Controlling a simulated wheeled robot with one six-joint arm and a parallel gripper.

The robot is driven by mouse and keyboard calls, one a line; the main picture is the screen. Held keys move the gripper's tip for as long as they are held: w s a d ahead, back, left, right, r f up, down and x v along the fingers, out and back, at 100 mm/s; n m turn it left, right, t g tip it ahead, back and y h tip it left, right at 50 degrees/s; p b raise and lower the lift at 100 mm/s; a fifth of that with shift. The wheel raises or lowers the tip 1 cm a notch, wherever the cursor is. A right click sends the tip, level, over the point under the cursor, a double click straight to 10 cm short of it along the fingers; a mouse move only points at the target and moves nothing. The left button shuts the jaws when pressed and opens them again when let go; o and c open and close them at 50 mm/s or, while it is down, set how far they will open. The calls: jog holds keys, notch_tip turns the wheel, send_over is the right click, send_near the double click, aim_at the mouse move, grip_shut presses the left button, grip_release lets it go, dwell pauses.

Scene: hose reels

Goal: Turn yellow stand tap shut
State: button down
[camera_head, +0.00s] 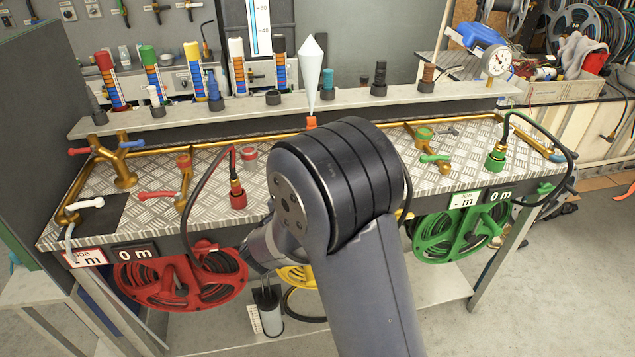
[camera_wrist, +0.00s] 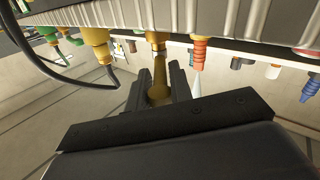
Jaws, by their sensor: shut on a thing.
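The yellow stand tap shows in the wrist view as a brass-coloured upright piece (camera_wrist: 159,72) between the fingers. My gripper (camera_wrist: 158,92) is shut on it, with one dark finger on each side. I cannot make out the tap's handle or how far it is turned. In the head view my arm hides the tap and my gripper. Below the bench, part of the yellow hose reel (camera_head: 297,277) shows beside my arm.
The red tap (camera_head: 184,165) and red reel (camera_head: 180,281) are left of my arm; the green tap (camera_head: 435,159) and green reel (camera_head: 450,236) are right. A white cone on an orange base (camera_head: 312,75) stands behind my arm. Black hoses arch over the bench.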

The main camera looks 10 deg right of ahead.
jog(key=shift+w+a+r+m+g+h+p, duration=0.1)
jog(key=shift+w+a+m+g+h+p, duration=0.15)
jog(key=shift+m+g+h, duration=0.25)
jog(key=shift+w+a+f+m+g+h+p, duration=0.1)
jog(key=shift+m+g+h+p, duration=0.2)
jog(key=shift+m+g+h, duration=0.2)
jog(key=shift+w+a+r+m+g+h+p, duration=0.1)
jog(key=shift+w+a+m+g+h+p, duration=0.1)
jog(key=shift+m+g+h+p, duration=0.3)
jog(key=c, duration=1.4)
grip_release()
jog(key=shift+c, duration=0.2)
jog(key=b+v, duration=0.1)
jog(key=v, duration=0.9)
jog(key=shift+a, duration=0.35)
jog(key=shift+s, duration=0.1)
